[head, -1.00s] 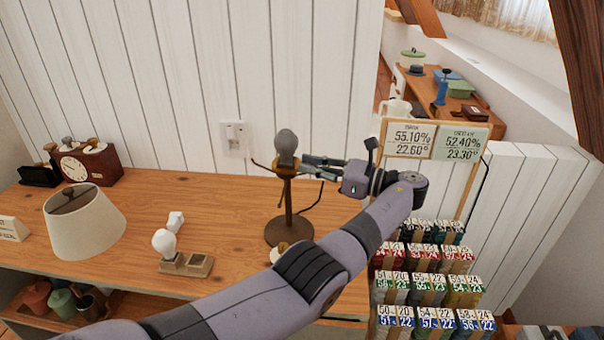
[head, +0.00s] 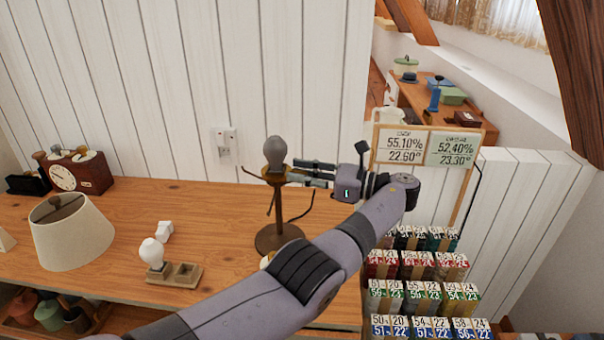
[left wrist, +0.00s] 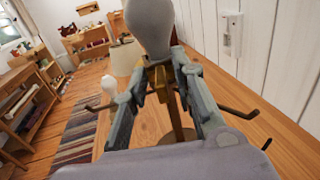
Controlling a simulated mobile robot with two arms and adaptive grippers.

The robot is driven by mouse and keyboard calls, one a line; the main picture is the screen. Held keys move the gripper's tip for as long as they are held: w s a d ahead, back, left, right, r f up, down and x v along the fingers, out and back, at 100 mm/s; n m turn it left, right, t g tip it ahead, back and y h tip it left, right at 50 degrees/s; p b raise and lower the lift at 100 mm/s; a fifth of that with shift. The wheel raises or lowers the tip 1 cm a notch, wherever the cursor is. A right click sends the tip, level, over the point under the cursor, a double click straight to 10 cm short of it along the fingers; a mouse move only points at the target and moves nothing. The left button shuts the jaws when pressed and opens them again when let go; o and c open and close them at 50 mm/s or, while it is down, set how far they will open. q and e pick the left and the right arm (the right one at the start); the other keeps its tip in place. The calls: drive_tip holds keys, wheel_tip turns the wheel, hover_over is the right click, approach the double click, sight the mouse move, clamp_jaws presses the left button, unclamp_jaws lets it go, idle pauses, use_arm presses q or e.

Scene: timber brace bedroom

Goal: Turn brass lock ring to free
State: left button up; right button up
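A lamp stand with a round base (head: 279,239) stands upright on the wooden bench, with a grey bulb (head: 275,150) on top. The brass fitting (head: 272,177) under the bulb has thin side arms; the brass also shows between my fingers in the left wrist view (left wrist: 157,76). I cannot make out a separate lock ring or its marks. My left gripper (head: 297,173) reaches in from the right at the fitting's height. Its two fingers stand apart, one on each side of the brass (left wrist: 161,62); contact is unclear. My right gripper is out of view.
A white bulb (head: 152,252) stands in a small wooden holder, with a cream lampshade (head: 72,236) and a clock (head: 72,175) to the left. Stacked colored boxes (head: 415,268) and a sign board (head: 425,146) are at right. A white wall is close behind the lamp.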

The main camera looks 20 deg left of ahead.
use_arm(q)
drive_tip(key=shift+r, duration=0.1)
wheel_tip(320, 180, up, 10)
drive_tip(key=shift+f, duration=0.1)
idle(0.5)
idle(0.4)
